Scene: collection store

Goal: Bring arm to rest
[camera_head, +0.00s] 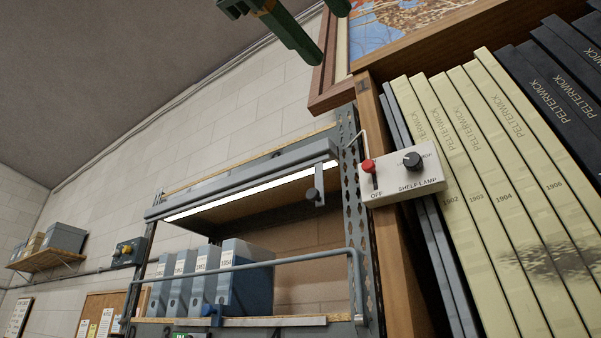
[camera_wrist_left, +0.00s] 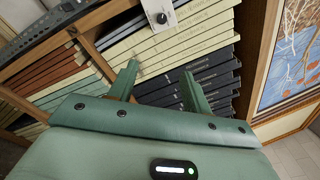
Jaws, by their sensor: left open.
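My left gripper (camera_head: 327,33) comes in at the top of the head view, its green fingers pointing down and spread apart. It is cut off by the upper edge. In the left wrist view the two fingers of the gripper (camera_wrist_left: 160,74) stand open with nothing between them. Behind them are shelved volumes. The box also shows at the top of the wrist view (camera_wrist_left: 163,22). My right gripper is not in view.
A wooden bookcase with cream volumes (camera_head: 491,190) and dark volumes (camera_head: 560,99) fills the right. A lit shelf lamp (camera_head: 249,189) tops a metal rack with blue-grey binders (camera_head: 245,281) and a front rail (camera_head: 250,264).

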